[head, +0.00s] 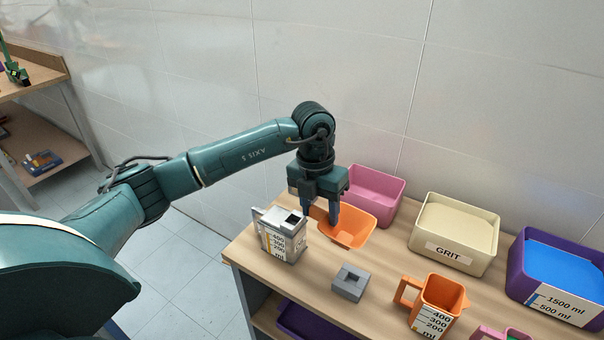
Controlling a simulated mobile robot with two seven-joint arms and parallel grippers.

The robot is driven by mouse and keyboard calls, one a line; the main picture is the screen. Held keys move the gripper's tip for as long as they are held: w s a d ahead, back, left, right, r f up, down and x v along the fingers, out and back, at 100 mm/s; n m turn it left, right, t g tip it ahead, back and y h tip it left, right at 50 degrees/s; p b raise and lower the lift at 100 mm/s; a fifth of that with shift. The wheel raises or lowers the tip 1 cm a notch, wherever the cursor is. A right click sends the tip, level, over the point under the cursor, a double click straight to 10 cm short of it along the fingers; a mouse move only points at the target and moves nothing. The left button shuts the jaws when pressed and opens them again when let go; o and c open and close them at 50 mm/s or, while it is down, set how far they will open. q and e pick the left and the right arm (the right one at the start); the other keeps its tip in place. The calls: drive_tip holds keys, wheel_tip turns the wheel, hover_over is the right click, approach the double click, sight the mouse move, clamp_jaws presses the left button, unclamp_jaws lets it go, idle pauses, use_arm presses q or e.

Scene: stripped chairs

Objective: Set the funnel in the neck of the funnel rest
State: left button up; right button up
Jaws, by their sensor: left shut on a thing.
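The orange funnel (355,229), wide-mouthed and tapering, is in the head view above the table. My left gripper (321,214) is shut on its left side, with the fingers pointing down. The funnel's lower end is hard to make out. A small grey block with a square opening in its top, which looks like the funnel rest (348,285), stands on the table nearer the camera, below the funnel in the picture. The funnel is apart from it. My right gripper is not in view.
A grey measuring jug (283,243) stands close left of the funnel. A pink bin (376,186) is behind it. A cream GRIT bin (454,231), a purple bin with blue contents (556,275) and an orange measuring jug (437,301) stand right. Bare wooden tabletop (385,262) surrounds the grey block.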

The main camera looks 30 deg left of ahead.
sight(330, 229)
use_arm(q)
drive_tip(key=d+f, duration=0.1)
drive_tip(key=s+d+f, duration=0.1)
drive_tip(key=shift+d+h, duration=0.3)
drive_tip(key=shift+s+d+f+p, duration=0.1)
drive_tip(key=shift+d+f+p, duration=0.2)
drive_tip(key=shift+f, duration=0.05)
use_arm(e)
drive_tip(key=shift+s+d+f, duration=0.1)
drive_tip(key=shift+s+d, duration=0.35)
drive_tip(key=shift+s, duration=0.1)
use_arm(q)
drive_tip(key=shift+a, duration=0.1)
drive_tip(key=shift+f, duration=0.1)
drive_tip(key=shift+f+b, duration=0.55)
drive_tip(key=shift+b, duration=0.05)
wheel_tip(330, 229, down, 4)
drive_tip(key=b, duration=0.3)
drive_tip(key=shift+f, duration=0.2)
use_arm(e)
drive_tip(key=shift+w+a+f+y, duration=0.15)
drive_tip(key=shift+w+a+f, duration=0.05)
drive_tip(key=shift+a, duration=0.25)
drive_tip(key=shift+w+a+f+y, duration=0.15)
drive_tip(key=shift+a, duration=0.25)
